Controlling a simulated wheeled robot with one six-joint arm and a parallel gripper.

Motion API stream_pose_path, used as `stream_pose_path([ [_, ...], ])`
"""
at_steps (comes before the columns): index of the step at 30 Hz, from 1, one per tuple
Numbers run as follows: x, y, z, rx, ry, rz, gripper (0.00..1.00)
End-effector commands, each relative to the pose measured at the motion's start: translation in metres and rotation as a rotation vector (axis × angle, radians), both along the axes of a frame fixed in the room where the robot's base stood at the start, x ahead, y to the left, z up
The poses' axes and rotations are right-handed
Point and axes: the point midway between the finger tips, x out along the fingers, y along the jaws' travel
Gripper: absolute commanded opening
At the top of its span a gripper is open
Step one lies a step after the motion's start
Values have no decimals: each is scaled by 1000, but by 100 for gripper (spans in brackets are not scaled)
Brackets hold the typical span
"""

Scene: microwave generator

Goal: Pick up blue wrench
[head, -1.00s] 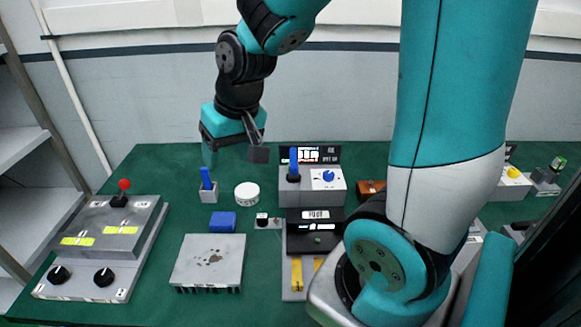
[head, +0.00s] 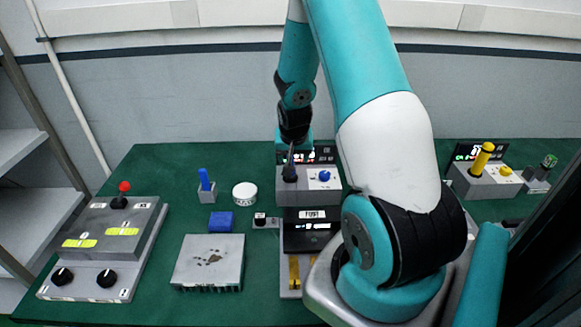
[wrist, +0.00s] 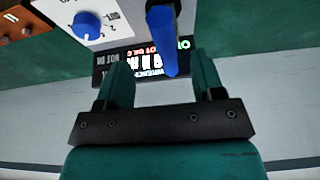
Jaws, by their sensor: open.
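A blue upright handle (wrist: 162,40), possibly the blue wrench, stands on the grey control box (head: 265,184). In the wrist view it shows between and just beyond my two fingertips, apart from both. My gripper (wrist: 159,62) is open and empty. Another blue upright piece (head: 205,180) stands in a small grey holder (head: 207,195) to the left. I cannot tell from its shape whether either blue piece is a wrench.
The box has a blue knob (head: 324,175) and a lit display (head: 322,155) behind. A white round lid (head: 244,193), a blue block (head: 221,222) and a grey heat-sink block (head: 208,260) lie nearby. A yellow-handled box (head: 482,183) stands right. Green table shows bare at back left.

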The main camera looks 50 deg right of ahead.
Motion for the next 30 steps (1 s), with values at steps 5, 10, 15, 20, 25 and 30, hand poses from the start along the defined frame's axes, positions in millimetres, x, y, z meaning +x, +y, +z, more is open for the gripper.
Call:
stream_pose_path([
  [5, 3, -3, -10, 0, 0, 0, 62],
  [10, 10, -6, -22, 2, 2, 1, 62],
  [15, 19, -12, -42, 2, 2, 0, 62],
  [20, 23, -16, -55, 1, 1, 0, 62],
  [25, 23, -17, -57, 0, -1, 0, 62],
  [30, 23, -16, -57, 1, -1, 0, 41],
])
